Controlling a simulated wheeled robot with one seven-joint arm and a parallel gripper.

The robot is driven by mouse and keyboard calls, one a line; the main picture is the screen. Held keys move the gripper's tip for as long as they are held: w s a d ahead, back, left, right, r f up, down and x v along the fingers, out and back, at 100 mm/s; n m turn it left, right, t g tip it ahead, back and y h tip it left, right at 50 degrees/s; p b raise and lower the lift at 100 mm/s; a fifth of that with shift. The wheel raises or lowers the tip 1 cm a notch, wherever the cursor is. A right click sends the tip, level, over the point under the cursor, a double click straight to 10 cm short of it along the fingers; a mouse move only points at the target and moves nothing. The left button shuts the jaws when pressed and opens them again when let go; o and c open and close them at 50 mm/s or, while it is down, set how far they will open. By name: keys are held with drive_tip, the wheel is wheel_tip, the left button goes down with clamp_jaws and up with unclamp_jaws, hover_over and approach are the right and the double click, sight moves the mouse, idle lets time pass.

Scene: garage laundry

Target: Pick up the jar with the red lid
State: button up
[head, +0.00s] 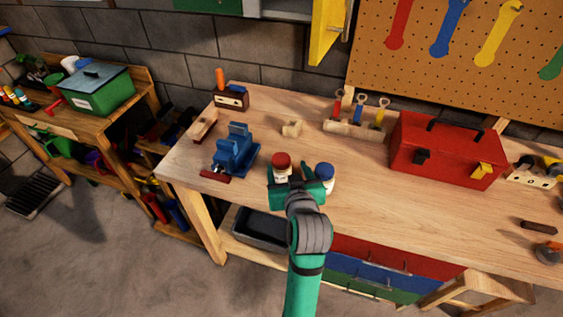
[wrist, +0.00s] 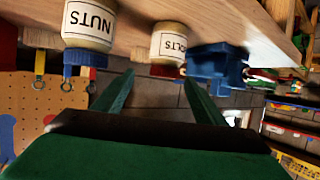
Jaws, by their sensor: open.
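The jar with the red lid (head: 281,161) stands upright on the workbench, with its lower part partly hidden by my gripper (head: 300,186). In the wrist view, which is upside down, this jar (wrist: 168,44) has a cream label reading "BOLTS". My open gripper (wrist: 160,78) has one finger on each side of the jar's line in that view, with nothing held. The jar seems to be just beyond the fingertips; I cannot tell whether either finger touches it.
A blue-lidded jar (head: 326,174) labelled "NUTS" stands close to the right of the red-lidded one. A blue vise (head: 235,151) is to the left. A red toolbox (head: 446,150) and a tool rack (head: 355,129) stand behind.

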sight(285, 164)
drive_tip(key=x, duration=0.5)
drive_tip(key=shift+w, duration=0.1)
drive_tip(key=shift+a+x, duration=0.25)
drive_tip(key=shift+x, duration=1.15)
drive_tip(key=shift+a+x, duration=0.2)
drive_tip(key=shift+x, duration=1.2)
drive_tip(key=shift+f, duration=0.15)
drive_tip(key=c, duration=1.4)
drive_tip(key=shift+o, duration=0.2)
drive_tip(key=shift+d, duration=0.1)
